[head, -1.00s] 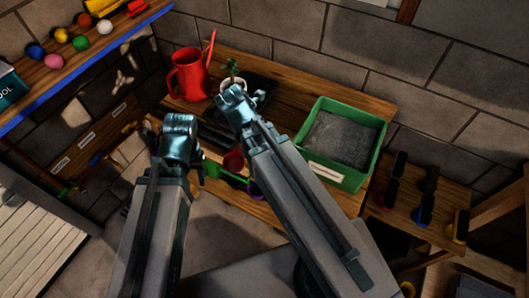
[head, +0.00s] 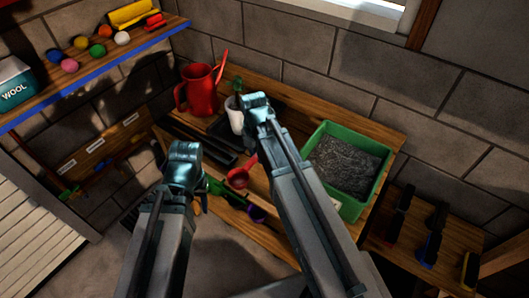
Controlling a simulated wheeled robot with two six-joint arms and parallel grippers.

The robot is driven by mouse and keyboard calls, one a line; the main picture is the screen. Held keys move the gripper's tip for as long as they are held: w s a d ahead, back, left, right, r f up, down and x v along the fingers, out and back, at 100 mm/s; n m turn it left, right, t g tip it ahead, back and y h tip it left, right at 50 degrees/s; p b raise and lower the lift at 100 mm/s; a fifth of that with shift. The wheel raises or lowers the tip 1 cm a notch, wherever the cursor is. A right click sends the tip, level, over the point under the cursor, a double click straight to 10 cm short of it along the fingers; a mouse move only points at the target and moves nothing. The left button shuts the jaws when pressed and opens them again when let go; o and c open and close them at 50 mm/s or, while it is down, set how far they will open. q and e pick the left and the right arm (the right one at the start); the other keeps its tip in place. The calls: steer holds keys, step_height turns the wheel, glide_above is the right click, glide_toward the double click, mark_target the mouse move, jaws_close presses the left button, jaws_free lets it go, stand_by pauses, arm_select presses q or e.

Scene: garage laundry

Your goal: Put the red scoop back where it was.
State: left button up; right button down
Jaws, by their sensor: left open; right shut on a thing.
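The red scoop (head: 238,179) shows in the middle of the head view, its bowl left of my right forearm and its handle running behind that forearm.
A red watering can (head: 201,92) and a white pot with a plant (head: 235,118) stand at the back of the wooden bench. A green tub (head: 386,180) of grey material stands right. Dark brushes (head: 435,227) are on a lower shelf. Wool balls (head: 97,51) lie on the upper-left shelf.

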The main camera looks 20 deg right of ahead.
steer(key=shift+w+d+f, duration=0.15)
steer(key=shift+w+d, duration=0.8)
steer(key=shift+w, duration=0.1)
steer(key=shift+w+d+f, duration=0.15)
steer(key=shift+w+d, duration=0.75)
steer(key=shift+w, duration=0.1)
steer(key=f+b, duration=0.3)
steer(key=b, duration=0.1)
steer(key=shift+w+d+f, duration=0.3)
steer(key=shift+d+f, duration=0.05)
steer(key=shift+f, duration=0.05)
steer(key=shift+r, duration=0.15)
steer(key=c, duration=0.7)
jaws_free()
